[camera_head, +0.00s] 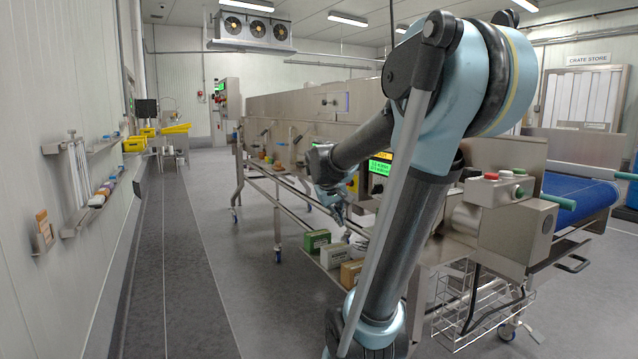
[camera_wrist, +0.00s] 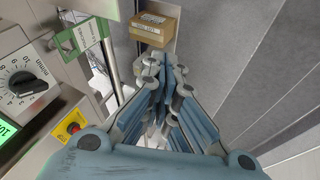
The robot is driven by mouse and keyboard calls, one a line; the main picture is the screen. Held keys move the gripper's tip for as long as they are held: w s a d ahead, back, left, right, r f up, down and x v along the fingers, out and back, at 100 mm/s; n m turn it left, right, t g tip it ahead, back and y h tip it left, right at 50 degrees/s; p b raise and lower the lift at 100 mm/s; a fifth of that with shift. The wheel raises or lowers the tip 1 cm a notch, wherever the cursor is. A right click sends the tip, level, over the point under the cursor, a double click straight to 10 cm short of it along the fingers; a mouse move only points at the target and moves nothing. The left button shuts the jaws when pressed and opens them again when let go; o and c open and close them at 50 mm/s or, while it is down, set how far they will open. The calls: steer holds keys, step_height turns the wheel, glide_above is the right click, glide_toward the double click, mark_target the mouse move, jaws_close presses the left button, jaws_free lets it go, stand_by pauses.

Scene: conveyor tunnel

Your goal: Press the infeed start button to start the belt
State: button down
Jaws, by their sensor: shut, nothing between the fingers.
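A steel control box (camera_head: 505,215) stands at the near end of the machine, beside the blue belt (camera_head: 585,196) at the right. On top it has a red button (camera_head: 491,175) and a small green button (camera_head: 519,171); another green spot shows on its face. Their labels are too small to read, so I cannot tell which is the infeed start. My gripper (camera_wrist: 155,65) is shut and empty. In the head view it hangs left of the machine's display panel, well away from the control box. No start button shows clearly in the wrist view.
The wrist view shows a dial (camera_wrist: 27,84), a red-on-yellow switch (camera_wrist: 73,128) and a cardboard box (camera_wrist: 155,28) near my gripper. Cartons (camera_head: 317,240) lie on a low shelf. A wire basket (camera_head: 470,310) hangs below the control box. The left floor aisle is clear.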

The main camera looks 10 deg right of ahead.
steer(key=w+a+r+n+t+h, duration=0.1)
steer(key=w+r, duration=0.1)
steer(key=w, duration=1)
steer(key=w+a+r+n+t+h, duration=0.1)
steer(key=w+r+t, duration=0.15)
steer(key=w, duration=0.85)
steer(key=w+a+f+n+t, duration=0.1)
steer(key=w+a, duration=0.3)
steer(key=w, duration=0.7)
steer(key=w+a+f+n+t+h, duration=0.1)
steer(key=w+a, duration=0.3)
steer(key=w, duration=0.8)
steer(key=shift+f+n+t, duration=0.15)
steer(key=shift+n+t, duration=0.2)
steer(key=shift+n, duration=0.35)
steer(key=shift+d, duration=0.1)
steer(key=w+d, duration=0.2)
steer(key=d, duration=0.6)
steer(key=shift+w, duration=0.35)
steer(key=shift+d, duration=0.2)
steer(key=shift+w+d, duration=0.15)
steer(key=shift+d, duration=0.1)
